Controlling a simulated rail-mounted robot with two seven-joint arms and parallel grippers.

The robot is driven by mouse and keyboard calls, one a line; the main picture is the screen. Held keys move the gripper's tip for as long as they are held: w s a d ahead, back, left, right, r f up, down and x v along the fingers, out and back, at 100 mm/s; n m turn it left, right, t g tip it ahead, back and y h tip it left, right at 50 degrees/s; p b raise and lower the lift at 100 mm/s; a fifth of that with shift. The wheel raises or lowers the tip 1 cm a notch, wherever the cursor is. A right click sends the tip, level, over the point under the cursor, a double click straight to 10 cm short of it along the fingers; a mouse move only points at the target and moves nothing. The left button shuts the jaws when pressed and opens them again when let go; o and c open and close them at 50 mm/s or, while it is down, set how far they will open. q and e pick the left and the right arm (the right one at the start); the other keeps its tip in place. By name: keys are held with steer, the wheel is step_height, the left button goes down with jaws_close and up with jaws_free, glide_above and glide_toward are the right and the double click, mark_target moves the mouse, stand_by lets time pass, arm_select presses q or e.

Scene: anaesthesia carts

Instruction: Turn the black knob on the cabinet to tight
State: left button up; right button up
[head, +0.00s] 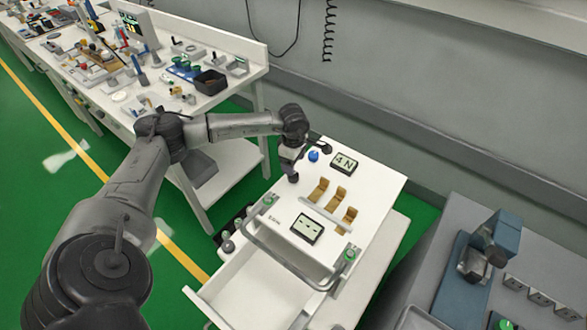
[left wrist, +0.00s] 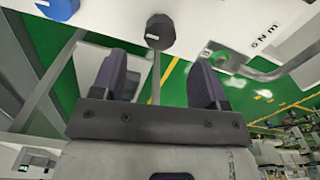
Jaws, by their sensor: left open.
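The black knob (left wrist: 160,30) shows in the left wrist view as a dark faceted cap at the edge of the white cabinet top, beyond and between my fingertips. In the head view a small dark round piece (head: 293,178) on the near-left edge of the cabinet (head: 378,185) appears to be this knob. My left gripper (left wrist: 160,80) is open, its two dark fingers apart with nothing between them. In the head view the left gripper (head: 290,158) hangs over that edge, close to the knob, partly hidden by its wrist. My right gripper is not in view.
A blue knob (head: 313,156) and a display (head: 343,162) stand near the gripper. Tan holders (head: 335,200), another display (head: 306,228) and a grey handle (head: 290,262) lie nearer. A cluttered white bench (head: 200,110) is at left; a grey unit (head: 440,240) is at right.

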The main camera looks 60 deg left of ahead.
arm_select(q)
step_height(320, 180, up, 7)
steer(key=p, duration=0.1)
steer(key=shift+r, duration=0.2)
stand_by(0.7)
